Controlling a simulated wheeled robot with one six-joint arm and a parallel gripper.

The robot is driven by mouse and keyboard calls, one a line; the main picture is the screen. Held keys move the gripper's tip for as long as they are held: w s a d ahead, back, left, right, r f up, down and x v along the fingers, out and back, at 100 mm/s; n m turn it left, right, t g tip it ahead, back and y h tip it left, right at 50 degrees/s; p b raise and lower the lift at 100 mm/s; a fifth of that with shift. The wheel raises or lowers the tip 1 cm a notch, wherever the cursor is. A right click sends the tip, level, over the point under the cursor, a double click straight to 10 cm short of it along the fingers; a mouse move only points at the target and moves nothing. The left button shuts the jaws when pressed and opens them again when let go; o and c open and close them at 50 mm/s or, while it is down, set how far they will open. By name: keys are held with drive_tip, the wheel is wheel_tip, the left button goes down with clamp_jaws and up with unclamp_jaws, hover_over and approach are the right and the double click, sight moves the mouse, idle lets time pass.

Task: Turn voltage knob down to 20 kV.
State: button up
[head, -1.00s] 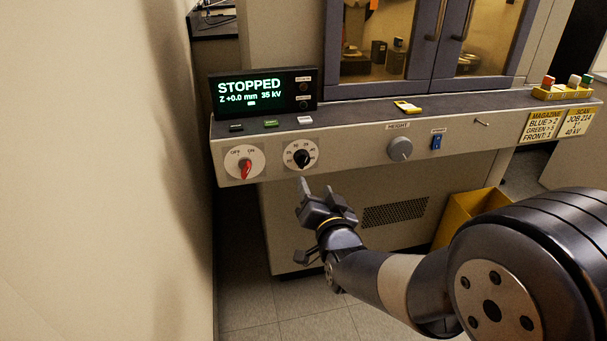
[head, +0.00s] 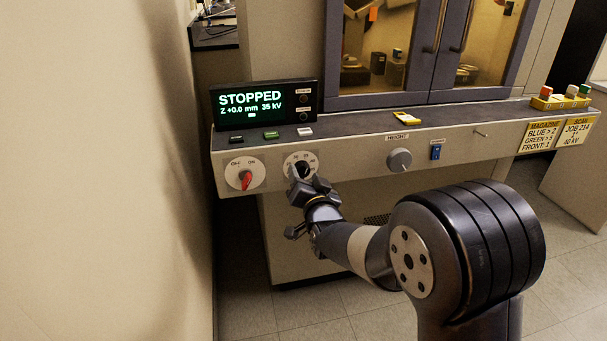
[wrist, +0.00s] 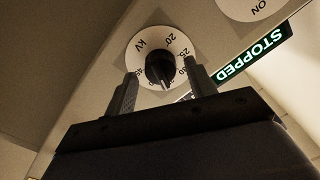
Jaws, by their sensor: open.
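The voltage knob is black on a round white dial marked in kV; in the wrist view the knob (wrist: 160,70) sits between my two fingers, and the dial's 20 mark shows above it. In the head view the dial (head: 290,160) is partly hidden behind my gripper (head: 302,175). My gripper, also in the wrist view (wrist: 160,88), is open, with a finger on each side of the knob; I cannot tell whether they touch it. The display (head: 262,102) reads STOPPED, Z +0.0 mm, 35 kV.
A red OFF/ON switch (head: 245,179) is just left of the dial. Small buttons (head: 271,135) line the ledge above. A grey height knob (head: 399,159) and a blue rocker switch (head: 436,151) are to the right. A wall stands close on the left.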

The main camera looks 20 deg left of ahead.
drive_tip(key=shift+r+b, duration=0.1)
drive_tip(key=shift+b, duration=0.35)
idle(0.3)
drive_tip(key=shift+c, duration=0.2)
drive_tip(key=c, duration=1)
drive_tip(key=shift+o, duration=0.2)
drive_tip(key=n+b, duration=0.1)
drive_tip(key=n, duration=0.4)
drive_tip(key=shift+n+b, duration=0.3)
drive_tip(key=n, duration=0.3)
drive_tip(key=shift+n, duration=0.3)
drive_tip(key=shift+b, duration=0.3)
